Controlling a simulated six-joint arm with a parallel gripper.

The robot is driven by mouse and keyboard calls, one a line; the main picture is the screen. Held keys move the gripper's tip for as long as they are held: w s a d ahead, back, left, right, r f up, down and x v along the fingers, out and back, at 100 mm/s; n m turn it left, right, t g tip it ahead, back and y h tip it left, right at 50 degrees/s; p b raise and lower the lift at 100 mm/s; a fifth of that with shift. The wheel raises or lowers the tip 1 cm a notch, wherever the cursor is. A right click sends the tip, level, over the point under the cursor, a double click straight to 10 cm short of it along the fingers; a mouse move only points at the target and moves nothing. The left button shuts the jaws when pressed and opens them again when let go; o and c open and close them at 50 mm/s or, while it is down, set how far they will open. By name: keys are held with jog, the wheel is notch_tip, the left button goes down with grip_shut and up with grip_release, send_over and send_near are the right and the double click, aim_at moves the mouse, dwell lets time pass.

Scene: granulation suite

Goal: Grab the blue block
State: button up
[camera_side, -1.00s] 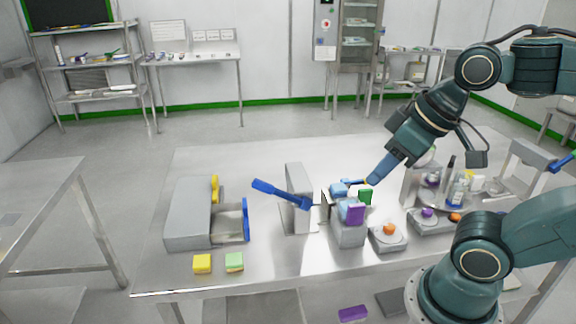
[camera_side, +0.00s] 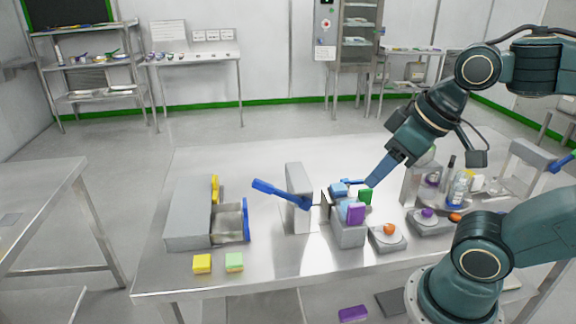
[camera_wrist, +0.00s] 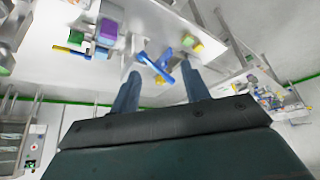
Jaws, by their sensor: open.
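My gripper (camera_side: 373,180) is open above the right half of the table, its blue fingers pointing down and left. In the wrist view its two fingers (camera_wrist: 160,72) are spread apart with nothing held between them. A light-blue block-like piece (camera_side: 339,189) lies just left of the fingertips, behind a grey open box. More light blue shows at the box top, beside a purple block (camera_side: 355,215); I cannot tell which piece is the blue block. A green block (camera_side: 366,197) stands just below the fingertips. The purple block also shows in the wrist view (camera_wrist: 107,30).
A grey upright stand with a blue lever (camera_side: 280,193) is left of the box. A grey drawer unit (camera_side: 187,225) has its drawer open. Yellow (camera_side: 202,264) and green-topped (camera_side: 234,262) blocks lie in front. Bottles (camera_side: 456,190) crowd the right. The table's back left is clear.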

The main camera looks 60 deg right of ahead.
jog(key=o, duration=0.3)
jog(key=m+g, duration=0.6)
jog(key=m, duration=0.3)
send_over(340, 188)
notch_tip(340, 188, down, 10)
jog(key=shift+d, duration=0.1)
notch_tip(340, 188, down, 8)
jog(key=shift+r, duration=0.25)
jog(key=shift+f, duration=0.45)
